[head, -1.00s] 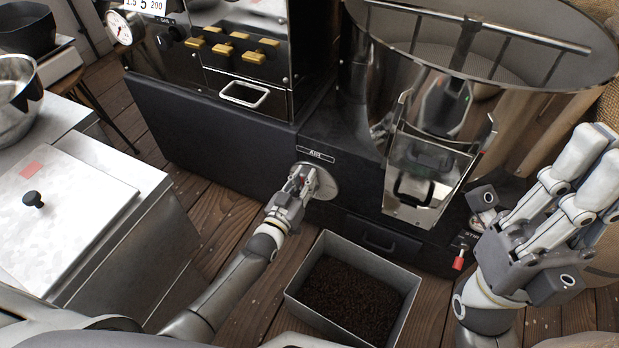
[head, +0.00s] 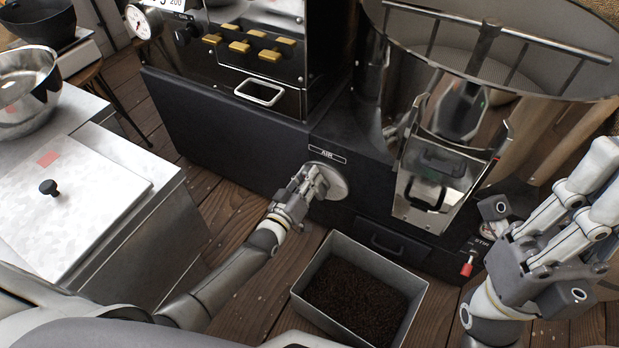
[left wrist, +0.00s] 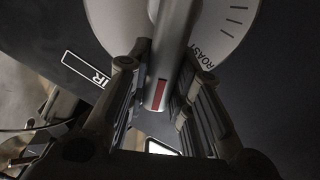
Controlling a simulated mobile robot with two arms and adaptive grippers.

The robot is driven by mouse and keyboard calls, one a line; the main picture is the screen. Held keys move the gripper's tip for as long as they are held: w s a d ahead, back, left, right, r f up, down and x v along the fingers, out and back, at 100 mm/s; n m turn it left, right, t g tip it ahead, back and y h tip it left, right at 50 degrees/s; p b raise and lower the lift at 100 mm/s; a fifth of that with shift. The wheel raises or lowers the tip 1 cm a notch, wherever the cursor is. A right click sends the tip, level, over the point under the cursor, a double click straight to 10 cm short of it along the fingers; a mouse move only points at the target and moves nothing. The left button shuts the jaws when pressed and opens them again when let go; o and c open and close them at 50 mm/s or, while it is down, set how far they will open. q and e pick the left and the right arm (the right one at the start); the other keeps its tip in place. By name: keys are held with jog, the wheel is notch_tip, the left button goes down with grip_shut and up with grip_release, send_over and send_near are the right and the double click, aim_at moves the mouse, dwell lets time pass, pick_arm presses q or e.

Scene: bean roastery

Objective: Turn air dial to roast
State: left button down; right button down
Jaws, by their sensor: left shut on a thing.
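The air dial (head: 337,184) is a round pale plate on the dark machine front, under the AIR label (head: 327,154). My left gripper (head: 322,180) reaches it from the front and covers much of it in the head view. In the left wrist view the gripper is shut on the dial's grey bar handle (left wrist: 172,40), which has a red mark at its lower end. The word ROAST (left wrist: 205,53) and several tick marks show on the plate, to the right of the handle. The red mark is apart from that word. My right gripper (head: 607,180) is raised at the right, away from the dial.
A metal bin of dark beans (head: 318,300) stands on the floor below the dial. A chute (head: 432,190) and a large round drum (head: 540,80) are to the right. A red-tipped stir lever (head: 467,268) is near my right gripper. A metal cabinet (head: 150,235) stands left.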

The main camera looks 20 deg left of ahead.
pick_arm(q)
jog(key=shift+f, duration=0.1)
jog(key=c, duration=1.3)
grip_release()
jog(key=s, duration=0.4)
jog(key=s+a, duration=0.1)
jog(key=s, duration=0.3)
jog(key=s+a, duration=0.1)
jog(key=s, duration=0.2)
jog(key=shift+s+a, duration=0.2)
jog(key=shift+s, duration=0.2)
